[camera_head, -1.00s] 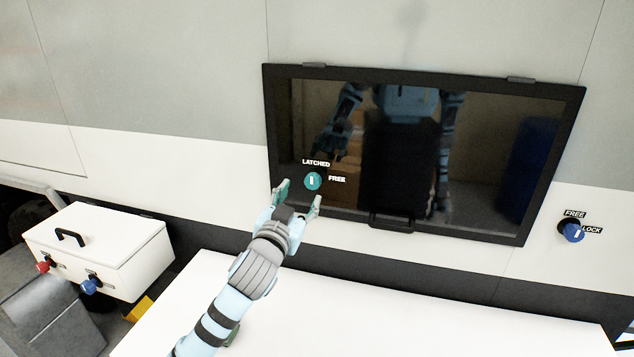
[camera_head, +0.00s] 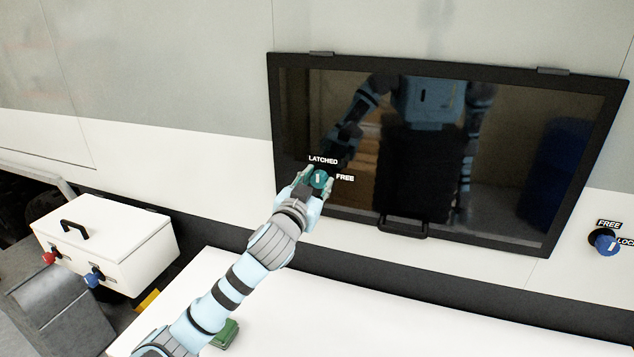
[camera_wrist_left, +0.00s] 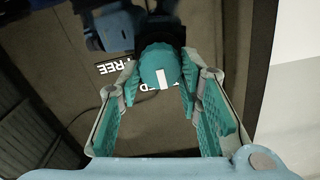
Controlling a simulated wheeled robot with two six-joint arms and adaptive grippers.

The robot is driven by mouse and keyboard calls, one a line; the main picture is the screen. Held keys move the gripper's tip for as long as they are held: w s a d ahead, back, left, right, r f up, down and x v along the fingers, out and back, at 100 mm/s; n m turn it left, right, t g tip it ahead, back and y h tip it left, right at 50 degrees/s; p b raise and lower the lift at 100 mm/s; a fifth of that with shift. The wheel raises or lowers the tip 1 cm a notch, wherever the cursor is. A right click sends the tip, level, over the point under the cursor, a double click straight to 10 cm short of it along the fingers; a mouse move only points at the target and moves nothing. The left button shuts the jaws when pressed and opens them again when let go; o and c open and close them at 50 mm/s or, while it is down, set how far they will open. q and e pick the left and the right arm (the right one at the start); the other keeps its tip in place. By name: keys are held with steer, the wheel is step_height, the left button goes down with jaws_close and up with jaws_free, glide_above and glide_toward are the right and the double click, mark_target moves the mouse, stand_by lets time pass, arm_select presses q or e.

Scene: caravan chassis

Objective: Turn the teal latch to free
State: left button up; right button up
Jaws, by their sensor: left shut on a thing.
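The teal latch (camera_head: 318,179) is a round knob with a white mark at the lower left of the dark window (camera_head: 440,150). Its LATCHED label (camera_head: 323,160) is above it and its FREE label (camera_head: 345,178) is to its right. In the head view the white mark stands near upright, towards LATCHED. My left gripper (camera_head: 311,183) is shut on the knob, with one finger on each side. In the left wrist view the teal latch (camera_wrist_left: 160,68) sits between the green finger pads. My right gripper is not in view.
A blue knob (camera_head: 606,243) with FREE and LOCK labels is on the wall at right. A black handle (camera_head: 403,228) is at the window's bottom edge. A white box (camera_head: 105,240) with red and blue knobs stands at left. A white surface (camera_head: 350,310) lies below, with a green object (camera_head: 225,334).

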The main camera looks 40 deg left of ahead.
arm_select(q)
steer(key=shift+m+p, duration=1.15)
steer(key=shift+m, duration=0.25)
steer(key=m, duration=0.2)
steer(key=shift+m+p, duration=0.3)
steer(key=shift+p, duration=0.05)
steer(key=m, duration=0.6)
steer(key=shift+w+d, duration=0.1)
steer(key=shift+d, duration=0.05)
steer(key=m, duration=0.4)
steer(key=shift+m, duration=1.2)
